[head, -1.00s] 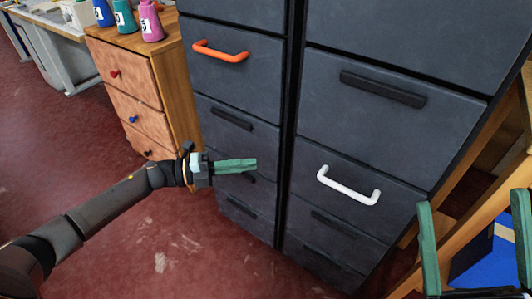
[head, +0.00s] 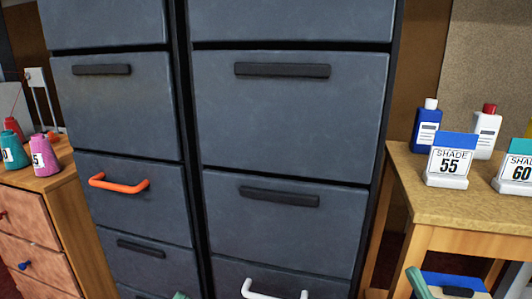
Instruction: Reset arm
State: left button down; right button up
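My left gripper (head: 180,295) shows only as a small green fingertip at the bottom edge, in front of the grey drawer cabinet (head: 122,103). The rest of the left arm is out of view, and its opening cannot be seen. My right gripper (head: 466,277) is at the lower right, in front of the wooden table. One green finger shows clearly and the other is at the right edge, well apart. Nothing shows held between them.
The cabinet has an orange handle (head: 118,184) and a white handle (head: 274,290). A wooden table (head: 420,190) at right carries bottles and shade cards 55 (head: 452,160) and 60 (head: 516,168). Thread cones (head: 44,155) stand on a small drawer unit at left.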

pick_arm(q)
notch_tip(320, 180, up, 4)
jog(key=s+a+n+t+y, duration=0.2)
jog(key=n+t+y, duration=0.1)
jog(key=n, duration=0.1)
jog(key=w+a+f+n+g+y+p, duration=0.4)
jog(key=w+f+n+y+p, duration=0.5)
jog(key=p, duration=0.8)
pick_arm(e)
jog(key=w+d+f+m+g+h, duration=0.3)
jog(key=w+f+m+g+h, duration=0.2)
jog(key=w+f+m+h, duration=0.35)
pick_arm(q)
jog(key=s+f+n+g+y+p, duration=0.1)
jog(key=s+f+g+y+p, duration=0.2)
jog(key=s+f+g+p, duration=0.5)
jog(key=s+f+p, duration=0.2)
jog(key=s+f, duration=0.1)
jog(key=shift+f+g, duration=0.25)
jog(key=shift+g, duration=0.15)
pick_arm(e)
jog(key=s+d+f+m+g+h, duration=0.1)
jog(key=s+f+m+g+h, duration=0.1)
jog(key=s+f+g+h, duration=0.2)
jog(key=s+f+g, duration=0.3)
jog(key=s+f, duration=0.3)
jog(key=f, duration=0.1)
jog(key=shift+s+f+g, duration=0.2)
jog(key=shift+s+g, duration=0.1)
jog(key=shift+g, duration=0.1)
